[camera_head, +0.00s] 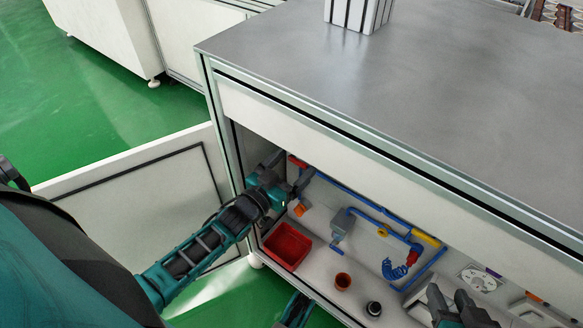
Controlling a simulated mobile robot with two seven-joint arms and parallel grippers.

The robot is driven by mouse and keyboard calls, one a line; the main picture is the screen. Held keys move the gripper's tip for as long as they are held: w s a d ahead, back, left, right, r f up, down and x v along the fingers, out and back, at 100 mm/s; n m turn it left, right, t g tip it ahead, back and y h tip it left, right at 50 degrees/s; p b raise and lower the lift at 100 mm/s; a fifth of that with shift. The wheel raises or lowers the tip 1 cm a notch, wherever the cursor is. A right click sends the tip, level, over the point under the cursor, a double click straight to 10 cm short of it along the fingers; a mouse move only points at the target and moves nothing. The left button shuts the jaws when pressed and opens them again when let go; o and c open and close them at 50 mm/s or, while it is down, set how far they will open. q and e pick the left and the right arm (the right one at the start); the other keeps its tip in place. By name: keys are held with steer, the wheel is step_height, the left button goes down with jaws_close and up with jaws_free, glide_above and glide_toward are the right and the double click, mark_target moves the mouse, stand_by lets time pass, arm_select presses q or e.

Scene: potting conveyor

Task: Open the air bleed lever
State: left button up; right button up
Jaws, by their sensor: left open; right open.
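Blue air piping (350,192) runs along the inside of an open cabinet. A red part (297,161) sits at its upper left end, and yellow parts (426,238) sit on the right. I cannot tell which part is the air bleed lever. My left gripper (289,171) reaches through the cabinet opening and is open beside the red part. Its fingers partly cover that area, and I cannot tell whether they touch anything. My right gripper (452,298) is open and empty at the lower right, in front of the cabinet, its arm mostly out of view.
The white door (150,190) stands open at left. The grey worktop (400,85) overhangs the opening.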

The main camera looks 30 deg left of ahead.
arm_select(q)
steer(key=c, duration=1.1)
steer(key=shift+o, duration=0.2)
